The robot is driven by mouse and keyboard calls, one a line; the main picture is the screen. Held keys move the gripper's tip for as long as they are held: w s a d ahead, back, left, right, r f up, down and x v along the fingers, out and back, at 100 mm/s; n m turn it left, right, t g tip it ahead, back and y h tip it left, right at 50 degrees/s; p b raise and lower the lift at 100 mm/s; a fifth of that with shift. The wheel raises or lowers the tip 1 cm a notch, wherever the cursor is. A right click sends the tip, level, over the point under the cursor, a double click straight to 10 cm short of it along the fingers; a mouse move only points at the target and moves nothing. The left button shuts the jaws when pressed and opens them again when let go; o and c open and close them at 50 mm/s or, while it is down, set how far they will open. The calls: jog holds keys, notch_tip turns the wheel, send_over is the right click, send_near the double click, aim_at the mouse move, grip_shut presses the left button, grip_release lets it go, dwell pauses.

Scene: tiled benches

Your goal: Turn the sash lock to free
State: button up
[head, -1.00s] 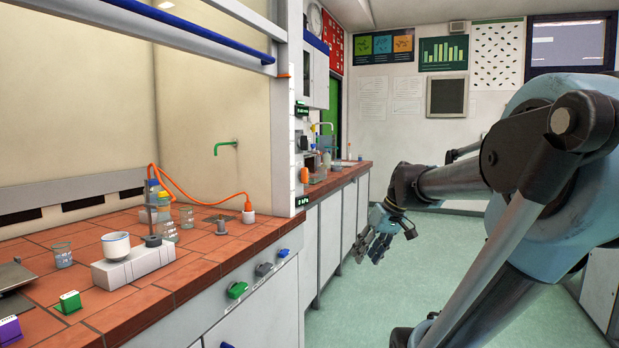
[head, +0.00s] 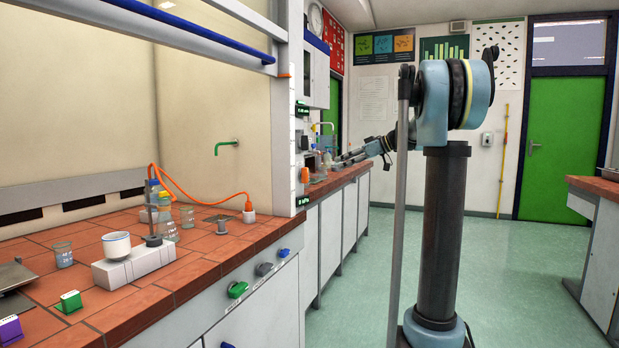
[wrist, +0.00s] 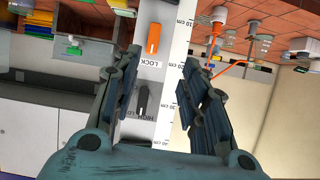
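The sash lock is an orange knob (wrist: 153,38) on a pale plate marked LOCK, on the hood's white side post (wrist: 178,50). Its grip stands upright in the wrist view. In the head view a small orange knob (head: 305,174) shows on the post's edge. My gripper (wrist: 162,60) is open and empty, its two fingers either side of the plate as seen by the wrist camera. The knob appears beyond the fingertips, apart from them. In the head view my gripper (head: 350,157) is right of the post, over the far bench.
A dark knob (wrist: 142,98) sits below the lock in the wrist view. The tiled hood bench (head: 190,268) holds glassware and a white cup (head: 116,245). A blue sash bar (head: 190,36) crosses above. Green floor (head: 500,260) is clear to the right.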

aim_at(304, 175)
jog(key=w+r+x, duration=0.1)
jog(key=x, duration=1.6)
jog(key=shift+w+a, duration=0.2)
